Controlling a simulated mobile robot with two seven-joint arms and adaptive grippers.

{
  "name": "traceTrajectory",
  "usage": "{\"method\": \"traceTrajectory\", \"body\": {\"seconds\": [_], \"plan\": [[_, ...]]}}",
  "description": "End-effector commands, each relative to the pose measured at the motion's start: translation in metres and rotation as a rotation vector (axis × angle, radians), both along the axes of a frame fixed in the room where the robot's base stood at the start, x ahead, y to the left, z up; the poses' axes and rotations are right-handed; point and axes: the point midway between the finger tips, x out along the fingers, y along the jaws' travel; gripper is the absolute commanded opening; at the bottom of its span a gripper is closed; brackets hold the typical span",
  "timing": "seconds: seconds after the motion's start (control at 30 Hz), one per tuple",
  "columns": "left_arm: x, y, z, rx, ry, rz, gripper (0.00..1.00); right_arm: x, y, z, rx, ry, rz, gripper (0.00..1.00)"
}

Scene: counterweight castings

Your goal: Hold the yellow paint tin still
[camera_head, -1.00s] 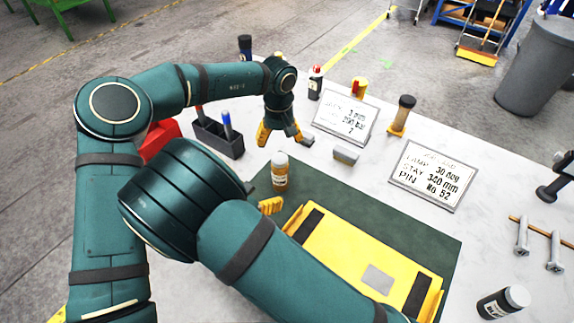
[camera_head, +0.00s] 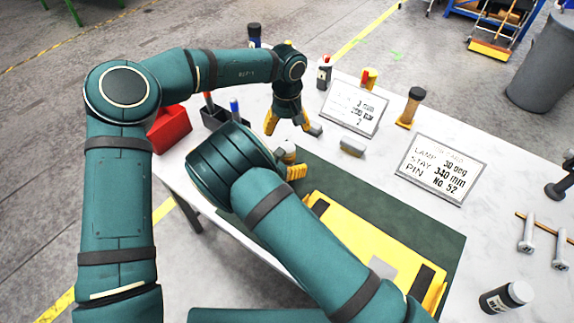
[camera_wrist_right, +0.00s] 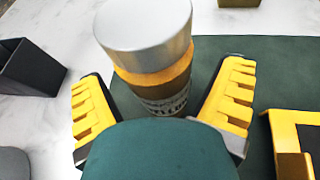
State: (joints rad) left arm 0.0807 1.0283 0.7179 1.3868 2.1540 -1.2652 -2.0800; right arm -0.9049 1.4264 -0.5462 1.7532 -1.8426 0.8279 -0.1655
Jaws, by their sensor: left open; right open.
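The yellow paint tin (camera_wrist_right: 160,75) has a silver lid and a label. In the right wrist view it stands between the two spread yellow fingers of my right gripper (camera_wrist_right: 163,105), with gaps at its sides. In the head view the tin (camera_head: 286,155) is partly hidden by my right arm, and my right gripper (camera_head: 294,170) shows only one yellow finger beside it. My left gripper (camera_head: 293,126) is open and empty above the bench, just behind the tin.
A green mat (camera_head: 452,250) carries a yellow panel (camera_head: 345,237) with black pads. A black caddy (camera_head: 213,118), red box (camera_head: 170,130), grey block (camera_head: 352,147) and two sign plates (camera_head: 353,107) (camera_head: 441,167) stand nearby. A black bottle (camera_head: 505,298) is at the front right.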

Motion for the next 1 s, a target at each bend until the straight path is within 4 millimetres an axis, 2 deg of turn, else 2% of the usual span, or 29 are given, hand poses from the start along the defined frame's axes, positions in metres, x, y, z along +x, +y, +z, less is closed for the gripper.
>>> {"method": "traceTrajectory", "body": {"seconds": [0.37,0.4,0.47,0.6,0.63,0.67,0.7,0.87,1.0], "plan": [[0.0,0.0,0.0001,0.0,0.0,0.0,0.77,0.0048,-0.0023,-0.0023,0.0,0.0,0.001,0.92],[0.0,0.0,0.0001,0.0,0.0,0.0,0.77,0.0048,-0.0023,-0.0023,0.0,0.0,0.001,0.87],[0.0,0.0,0.0001,0.0,0.0,0.0,0.77,0.0047,-0.0022,-0.0023,0.0,0.0,0.001,0.66],[0.0,0.0,0.0,0.0,0.0,0.0,0.77,0.0046,-0.0022,-0.0022,0.0,0.0,0.001,0.17],[0.0,0.0,0.0,0.0,0.0,0.0,0.77,0.0046,-0.0022,-0.0022,0.0,0.0,0.001,0.12],[0.0,0.0,0.0,0.0,0.0,0.0,0.77,0.0046,-0.0022,-0.0022,0.0,0.0,0.001,0.12],[0.0,0.0,0.0001,0.0,0.0,0.0,0.78,0.0047,-0.0022,-0.0021,0.0,0.0,0.001,0.0],[-0.0001,0.0,0.0003,0.0,0.0,0.053,0.77,0.0046,-0.0022,-0.0021,0.0,0.0,0.001,0.0],[-0.0002,0.0002,0.0008,0.0,0.0,0.197,0.77,0.0047,-0.0021,-0.002,0.0,0.0,0.001,0.0]]}}
